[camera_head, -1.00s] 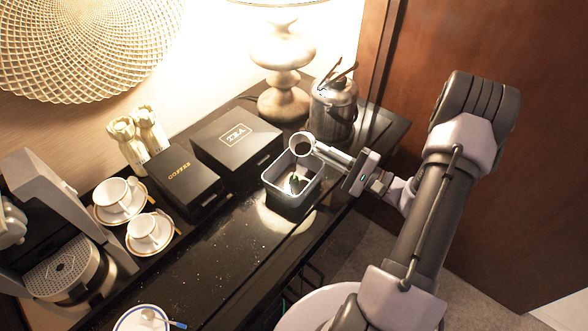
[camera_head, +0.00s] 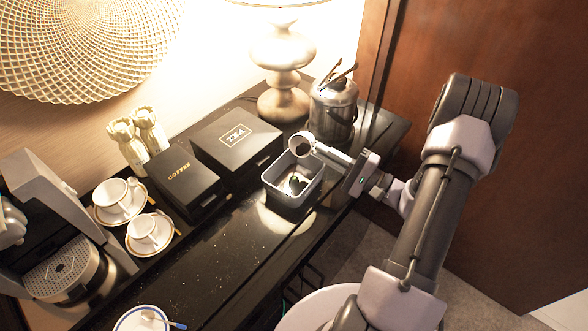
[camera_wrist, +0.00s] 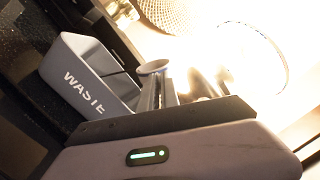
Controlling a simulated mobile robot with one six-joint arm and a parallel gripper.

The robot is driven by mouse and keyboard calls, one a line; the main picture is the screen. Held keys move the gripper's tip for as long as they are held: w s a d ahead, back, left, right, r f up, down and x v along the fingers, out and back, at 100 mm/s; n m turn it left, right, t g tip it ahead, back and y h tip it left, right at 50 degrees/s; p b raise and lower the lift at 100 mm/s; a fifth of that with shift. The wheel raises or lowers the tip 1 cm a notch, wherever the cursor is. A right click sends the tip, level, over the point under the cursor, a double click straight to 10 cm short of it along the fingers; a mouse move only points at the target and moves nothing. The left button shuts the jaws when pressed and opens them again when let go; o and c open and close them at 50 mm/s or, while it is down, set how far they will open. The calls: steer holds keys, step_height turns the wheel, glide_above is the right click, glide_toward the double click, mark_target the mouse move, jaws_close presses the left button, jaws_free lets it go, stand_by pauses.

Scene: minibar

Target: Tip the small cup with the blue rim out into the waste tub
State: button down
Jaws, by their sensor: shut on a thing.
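A small white cup (camera_head: 301,142) is held by my gripper (camera_head: 325,151) above the back right part of the waste tub (camera_head: 268,190). The cup is tilted, with its dark mouth facing the tub and the head camera. I cannot make out a blue rim on it. The tub is grey and open, with something dark green and something pale inside. In the wrist view the tub (camera_wrist: 115,107) shows its WASTE lettering, and the cup (camera_wrist: 152,66) stands out beyond the finger ends. My gripper is shut on the cup.
A steel ice bucket with tongs (camera_head: 333,105) and a lamp (camera_head: 283,85) stand close behind the tub. A black TEA box (camera_head: 235,135) is to its left. A blue-rimmed saucer (camera_head: 128,320) with a spoon lies at the front left. The counter (camera_head: 225,245) between is clear.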

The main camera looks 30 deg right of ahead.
steer(key=shift+s+a+r+n+y+b, duration=0.1)
steer(key=shift+s+a+n+y+b, duration=0.3)
steer(key=shift+n+b, duration=0.6)
stand_by(0.3)
steer(key=shift+w+r, duration=0.1)
steer(key=shift+w, duration=0.05)
